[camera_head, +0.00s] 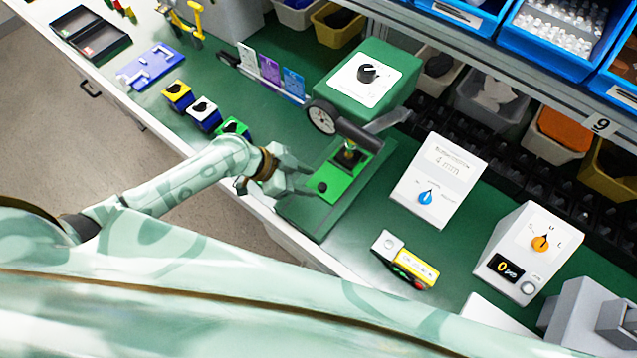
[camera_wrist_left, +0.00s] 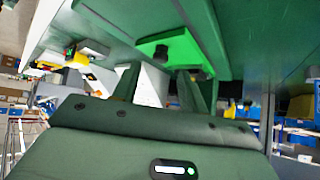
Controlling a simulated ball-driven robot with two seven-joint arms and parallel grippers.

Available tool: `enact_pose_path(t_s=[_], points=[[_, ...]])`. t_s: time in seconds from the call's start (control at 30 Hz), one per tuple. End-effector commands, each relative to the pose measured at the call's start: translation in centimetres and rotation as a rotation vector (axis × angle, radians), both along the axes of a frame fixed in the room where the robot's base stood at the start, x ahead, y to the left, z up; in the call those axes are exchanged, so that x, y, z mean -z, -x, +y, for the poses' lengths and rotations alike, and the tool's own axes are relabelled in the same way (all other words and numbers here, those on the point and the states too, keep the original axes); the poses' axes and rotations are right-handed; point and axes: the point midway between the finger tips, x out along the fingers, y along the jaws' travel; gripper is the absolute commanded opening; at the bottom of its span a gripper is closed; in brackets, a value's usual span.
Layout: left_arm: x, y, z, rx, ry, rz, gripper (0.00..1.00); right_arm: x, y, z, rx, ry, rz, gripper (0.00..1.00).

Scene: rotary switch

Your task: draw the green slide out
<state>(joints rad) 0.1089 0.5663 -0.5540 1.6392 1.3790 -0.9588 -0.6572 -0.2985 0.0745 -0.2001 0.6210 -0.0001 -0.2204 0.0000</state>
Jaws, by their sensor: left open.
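The green slide (camera_head: 347,184) is a bright green plate with a small black knob (camera_head: 322,187) near its front end. It lies on a darker green base below the green machine. My left gripper (camera_head: 306,182) is open, its fingers pointing at the knob from the left. In the left wrist view, the slide (camera_wrist_left: 190,47) and knob (camera_wrist_left: 163,54) appear just beyond the spread fingertips (camera_wrist_left: 158,72). I cannot tell whether a finger touches the knob. My right gripper is not in view.
The green machine (camera_head: 392,96) with a black dial stands behind the slide. A white box with a blue knob (camera_head: 441,180) and a yellow-grey device (camera_head: 405,260) stand to the right. Small coloured blocks (camera_head: 203,112) sit to the left. Green tabletop is free between slide and boxes.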

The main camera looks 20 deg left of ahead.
Motion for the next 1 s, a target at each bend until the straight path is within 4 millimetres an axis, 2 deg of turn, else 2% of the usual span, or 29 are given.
enact_pose_path(t_s=[0.03, 0.2, 0.6, 0.63, 0.77, 0.8, 1.0], points=[[1.0, -0.4, -0.8, -0.001, 0.004, 0.001, 0.43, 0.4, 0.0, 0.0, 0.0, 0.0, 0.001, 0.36], [2.7, -1.1, -2.3, -0.002, 0.001, 0.0, 0.43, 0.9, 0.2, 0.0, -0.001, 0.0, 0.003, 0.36], [3.3, -1.4, -3.0, -0.001, -0.001, 0.0, 0.43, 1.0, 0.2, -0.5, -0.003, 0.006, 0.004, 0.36], [3.3, -1.4, -3.0, -0.001, -0.001, 0.0, 0.4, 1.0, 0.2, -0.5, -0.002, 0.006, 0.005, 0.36], [3.3, -1.4, -2.9, -0.001, -0.001, 0.0, 0.04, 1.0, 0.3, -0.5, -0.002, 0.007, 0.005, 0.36], [3.3, -1.4, -2.9, -0.002, -0.001, 0.0, 0.0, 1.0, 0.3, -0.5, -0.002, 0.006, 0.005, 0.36], [3.3, -0.7, -2.6, -0.001, -0.004, 0.002, 0.0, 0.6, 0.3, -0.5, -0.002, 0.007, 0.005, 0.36]])
